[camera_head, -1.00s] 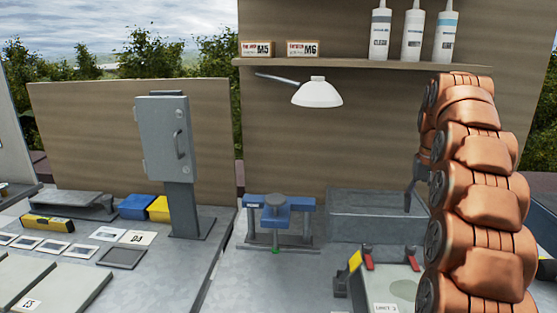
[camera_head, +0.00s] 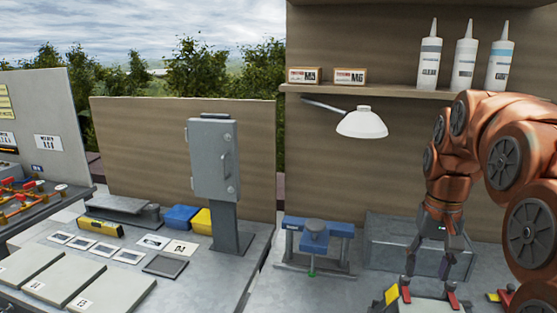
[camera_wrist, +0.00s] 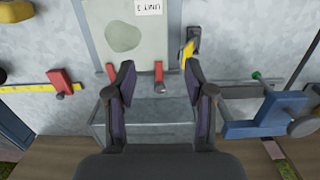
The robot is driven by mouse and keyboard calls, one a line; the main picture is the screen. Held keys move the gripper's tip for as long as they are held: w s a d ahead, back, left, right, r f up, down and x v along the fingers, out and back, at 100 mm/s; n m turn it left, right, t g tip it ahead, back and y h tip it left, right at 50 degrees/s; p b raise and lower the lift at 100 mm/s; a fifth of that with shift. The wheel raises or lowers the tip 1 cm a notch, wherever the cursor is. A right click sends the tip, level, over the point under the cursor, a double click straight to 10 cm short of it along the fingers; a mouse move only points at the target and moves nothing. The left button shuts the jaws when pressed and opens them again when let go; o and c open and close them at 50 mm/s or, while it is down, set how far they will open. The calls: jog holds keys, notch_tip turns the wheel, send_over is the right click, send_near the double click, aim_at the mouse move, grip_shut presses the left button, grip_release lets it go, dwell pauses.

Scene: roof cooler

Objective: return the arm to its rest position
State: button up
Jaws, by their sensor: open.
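My copper-coloured arm (camera_head: 505,150) rises at the right of the head view and bends over, with its wrist hanging down. My gripper (camera_head: 428,266) points down in front of the grey metal box (camera_head: 385,240) at the back of the bench. In the wrist view my gripper (camera_wrist: 160,76) has its two dark fingers spread wide with nothing between them. Beyond the fingertips lie a pale plate with a label (camera_wrist: 118,40) and red clamps (camera_wrist: 158,76). The gripper appears apart from these.
A blue vise-like stand (camera_head: 316,240) stands left of the gripper. A white lamp (camera_head: 362,124) hangs under the shelf (camera_head: 395,92), which holds bottles and small boxes. A grey cabinet on a post (camera_head: 213,160) stands farther left. Red clamps also lie right of the gripper.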

jog(key=s+a+f+n+p, duration=0.1)
jog(key=s+a+f+p, duration=0.2)
jog(key=s, duration=0.9)
jog(key=s+a+f+n+g+p, duration=0.1)
jog(key=s+a+f+n+p, duration=0.1)
jog(key=s+a, duration=0.6)
jog(key=s+f, duration=0.1)
jog(key=s, duration=0.4)
jog(key=shift+s+f+p, duration=0.2)
jog(key=shift+p, duration=0.2)
